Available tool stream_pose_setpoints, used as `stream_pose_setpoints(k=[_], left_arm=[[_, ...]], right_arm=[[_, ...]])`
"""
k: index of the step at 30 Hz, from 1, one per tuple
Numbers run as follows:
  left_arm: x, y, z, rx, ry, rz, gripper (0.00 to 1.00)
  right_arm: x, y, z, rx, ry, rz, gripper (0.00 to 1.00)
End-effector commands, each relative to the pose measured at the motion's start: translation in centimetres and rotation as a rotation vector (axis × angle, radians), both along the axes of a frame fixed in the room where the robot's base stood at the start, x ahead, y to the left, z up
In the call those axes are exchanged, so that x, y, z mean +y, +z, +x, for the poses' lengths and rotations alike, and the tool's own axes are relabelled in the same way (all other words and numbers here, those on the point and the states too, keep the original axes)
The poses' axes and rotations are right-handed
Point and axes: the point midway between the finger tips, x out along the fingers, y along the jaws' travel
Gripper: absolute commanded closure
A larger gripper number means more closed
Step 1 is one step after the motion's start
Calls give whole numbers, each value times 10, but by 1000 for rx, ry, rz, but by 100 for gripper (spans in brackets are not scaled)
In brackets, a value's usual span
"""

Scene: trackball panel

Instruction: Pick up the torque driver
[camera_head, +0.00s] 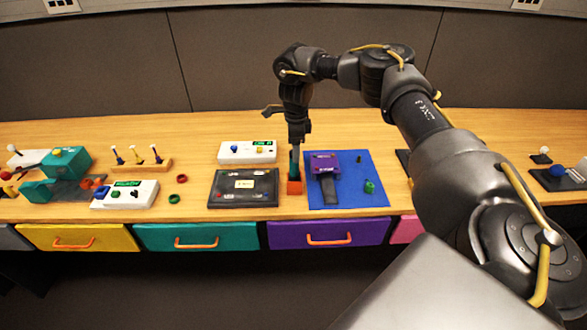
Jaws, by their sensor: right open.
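A slim teal upright tool (294,165), which looks like the torque driver, stands in a small orange block (294,187) between the dark panel and the blue mat. My right gripper (296,146) points down from above at the tool's upper end. Its jaws are open, with the tool's top at or between the fingers; the exact contact is too small to tell. The gripper hides part of the tool's top. My left gripper is not in view.
A dark trackball panel (243,188) sits close left of the orange block. A purple device with a dark handle (325,164) lies on the blue mat (355,192) close right. A white button box (247,152) stands behind left. Bare wood (200,157) shows further left.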

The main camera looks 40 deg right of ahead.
Motion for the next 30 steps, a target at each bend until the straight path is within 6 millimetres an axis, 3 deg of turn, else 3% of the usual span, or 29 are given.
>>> stream_pose_setpoints(k=[7,12,20,30], left_arm=[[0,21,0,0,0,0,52],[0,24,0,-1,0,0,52],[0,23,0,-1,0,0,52],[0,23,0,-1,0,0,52]], right_arm=[[5,-28,-1,5,-1,-2,43],[5,-48,0,3,-1,-1,43],[5,-52,1,1,0,0,43],[5,-52,1,1,0,0,87]])
